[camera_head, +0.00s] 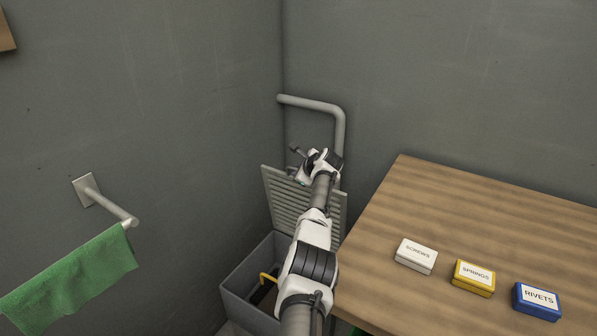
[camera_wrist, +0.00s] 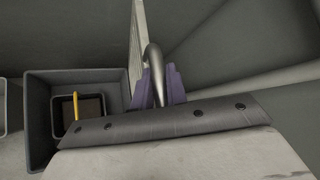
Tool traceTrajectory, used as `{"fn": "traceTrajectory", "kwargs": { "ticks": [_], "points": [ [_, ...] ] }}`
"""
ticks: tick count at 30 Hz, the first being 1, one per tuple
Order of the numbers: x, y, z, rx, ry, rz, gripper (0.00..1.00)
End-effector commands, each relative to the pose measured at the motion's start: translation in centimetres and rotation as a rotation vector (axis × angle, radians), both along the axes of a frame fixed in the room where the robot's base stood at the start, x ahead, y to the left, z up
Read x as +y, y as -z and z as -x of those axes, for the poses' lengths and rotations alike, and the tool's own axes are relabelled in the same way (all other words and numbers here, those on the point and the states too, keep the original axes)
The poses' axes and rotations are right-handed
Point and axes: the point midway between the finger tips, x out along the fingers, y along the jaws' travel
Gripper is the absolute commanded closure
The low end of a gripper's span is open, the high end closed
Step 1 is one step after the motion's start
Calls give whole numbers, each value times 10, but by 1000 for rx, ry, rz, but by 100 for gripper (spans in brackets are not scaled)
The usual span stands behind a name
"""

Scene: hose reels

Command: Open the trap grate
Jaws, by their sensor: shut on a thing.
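The slatted grey trap grate (camera_head: 280,203) stands raised and steeply tilted at the back of an open grey box (camera_head: 238,296) in the corner. In the wrist view the grate (camera_wrist: 137,45) shows nearly edge-on. My gripper (camera_head: 301,168) is at the grate's upper part, and my arm covers part of the panel. In the wrist view my gripper (camera_wrist: 160,88) has its purple fingers shut on a curved grey metal handle (camera_wrist: 153,57) beside the grate. The box interior (camera_wrist: 42,110) is uncovered and holds a smaller dark container with a yellow handle (camera_wrist: 76,106).
A grey wall pipe (camera_head: 315,104) bends down behind the grate. A wooden table (camera_head: 480,215) on the right carries white, yellow and blue labelled boxes (camera_head: 416,256). A green towel (camera_head: 75,275) hangs from a rail on the left wall.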

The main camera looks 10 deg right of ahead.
Motion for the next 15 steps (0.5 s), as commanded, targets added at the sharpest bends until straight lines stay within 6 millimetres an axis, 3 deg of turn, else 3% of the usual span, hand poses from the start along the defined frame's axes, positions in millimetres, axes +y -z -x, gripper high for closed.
{"fn": "traceTrajectory", "kwargs": {
  "ticks": [6, 7, 9, 12, 15],
  "points": [
    [0, -1, 0, -3, 1, 1, 100],
    [-1, -1, 0, -3, 1, 1, 84],
    [0, -1, 0, -3, 1, 1, 75],
    [0, -1, 0, -2, 1, 1, 64],
    [0, -1, 0, -1, 0, 1, 64]
  ]
}}
